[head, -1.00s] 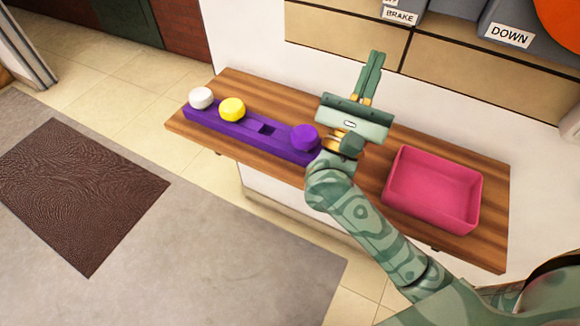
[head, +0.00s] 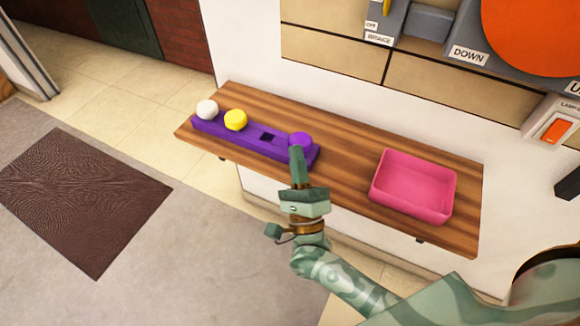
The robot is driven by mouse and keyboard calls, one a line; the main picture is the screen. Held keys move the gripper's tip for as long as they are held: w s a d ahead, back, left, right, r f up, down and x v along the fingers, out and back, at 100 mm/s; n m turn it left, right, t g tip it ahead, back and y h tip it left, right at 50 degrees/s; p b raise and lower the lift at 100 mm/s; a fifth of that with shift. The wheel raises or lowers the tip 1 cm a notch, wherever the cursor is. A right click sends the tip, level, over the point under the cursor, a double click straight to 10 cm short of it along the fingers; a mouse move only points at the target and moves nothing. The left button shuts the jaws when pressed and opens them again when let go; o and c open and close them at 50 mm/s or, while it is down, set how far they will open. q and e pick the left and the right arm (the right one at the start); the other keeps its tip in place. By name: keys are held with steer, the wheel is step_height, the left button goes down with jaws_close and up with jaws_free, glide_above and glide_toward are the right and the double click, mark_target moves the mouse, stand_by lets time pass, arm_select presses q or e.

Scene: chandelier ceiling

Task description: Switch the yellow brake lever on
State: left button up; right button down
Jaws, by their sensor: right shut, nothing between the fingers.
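A small yellow lever (head: 387,9) shows at the top edge of the head view, on a grey wall panel. Its upper part is cut off by the frame. An "OFF" label (head: 371,25) sits below it to the left. My right gripper (head: 296,150) is shut and empty, well below the lever. Its fingers point up the picture at the purple knob (head: 300,139) on the wooden shelf, overlapping its lower side. I cannot tell whether they touch it. My left gripper is not in view.
The shelf (head: 340,135) bears a purple rack (head: 210,127) with white (head: 207,109) and yellow (head: 235,120) knobs, and a pink tray (head: 413,190). A "DOWN" panel (head: 468,55) with a large orange disc (head: 535,30) and an orange switch (head: 556,130) are to the right.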

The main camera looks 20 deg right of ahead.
steer(key=f+n+y, duration=0.1)
steer(key=a+n+y, duration=0.1)
steer(key=n, duration=0.1)
steer(key=shift+s+a+f+g+y+p, duration=0.1)
steer(key=shift+a+f+g+y+p, duration=0.1)
steer(key=shift+f+g+y+p, duration=0.15)
steer(key=shift+n, duration=0.3)
